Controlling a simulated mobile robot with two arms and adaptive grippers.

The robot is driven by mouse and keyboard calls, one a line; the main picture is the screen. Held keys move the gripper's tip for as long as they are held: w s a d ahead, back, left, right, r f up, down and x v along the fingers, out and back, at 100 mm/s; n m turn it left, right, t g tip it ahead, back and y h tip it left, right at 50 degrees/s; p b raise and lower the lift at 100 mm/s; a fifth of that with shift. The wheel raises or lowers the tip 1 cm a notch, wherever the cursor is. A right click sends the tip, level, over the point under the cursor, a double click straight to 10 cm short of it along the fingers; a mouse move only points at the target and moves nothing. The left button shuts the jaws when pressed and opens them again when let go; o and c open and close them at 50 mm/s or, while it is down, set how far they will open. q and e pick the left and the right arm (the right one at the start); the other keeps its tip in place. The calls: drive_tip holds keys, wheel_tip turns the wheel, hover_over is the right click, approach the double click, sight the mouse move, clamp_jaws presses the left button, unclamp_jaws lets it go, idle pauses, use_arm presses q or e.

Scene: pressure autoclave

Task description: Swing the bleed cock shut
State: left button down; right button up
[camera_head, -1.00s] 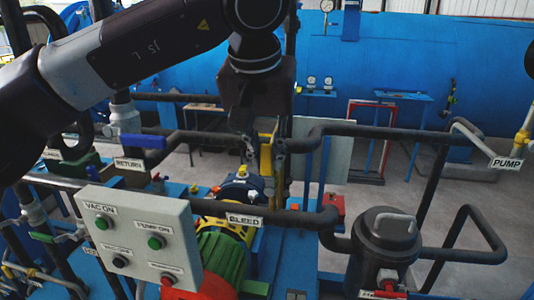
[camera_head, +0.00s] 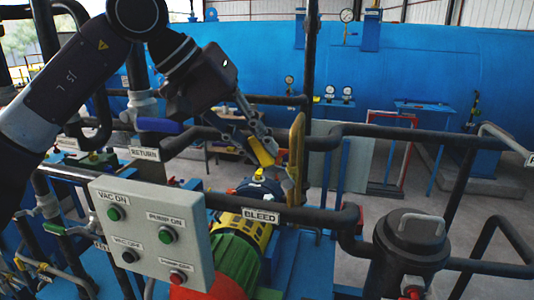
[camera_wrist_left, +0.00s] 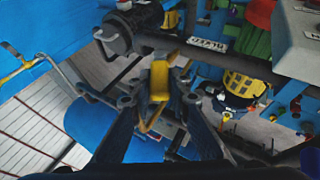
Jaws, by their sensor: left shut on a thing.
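The bleed cock's yellow handle (camera_head: 296,150) stands upright above the black pipe with the white BLEED label (camera_head: 261,216) in the head view. My left gripper (camera_head: 270,150) reaches down to it from the upper left, tilted. A yellow part shows between its fingers. In the wrist view, the yellow handle (camera_wrist_left: 160,82) lies between the fingertips of my left gripper (camera_wrist_left: 158,100), which is shut on it. The fingers partly hide the handle, and the cock's body is hard to make out. My right gripper is not in view.
A grey control box (camera_head: 150,235) with several buttons stands in front at the left. Black pipes (camera_head: 400,133) cross around the handle. A dark cylindrical vessel (camera_head: 405,245) stands at the right. The large blue autoclave (camera_head: 440,75) fills the back.

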use_arm(q)
drive_tip(key=shift+w+a+f+h+b, duration=0.1)
drive_tip(key=shift+a+f+h+b, duration=0.05)
drive_tip(key=shift+a+h+b, duration=0.15)
idle(0.4)
drive_tip(key=c, duration=1.8)
unclamp_jaws()
drive_tip(key=v, duration=1.2)
drive_tip(key=shift+w+a, duration=0.1)
drive_tip(key=shift+a, duration=0.05)
drive_tip(key=shift+c, duration=0.5)
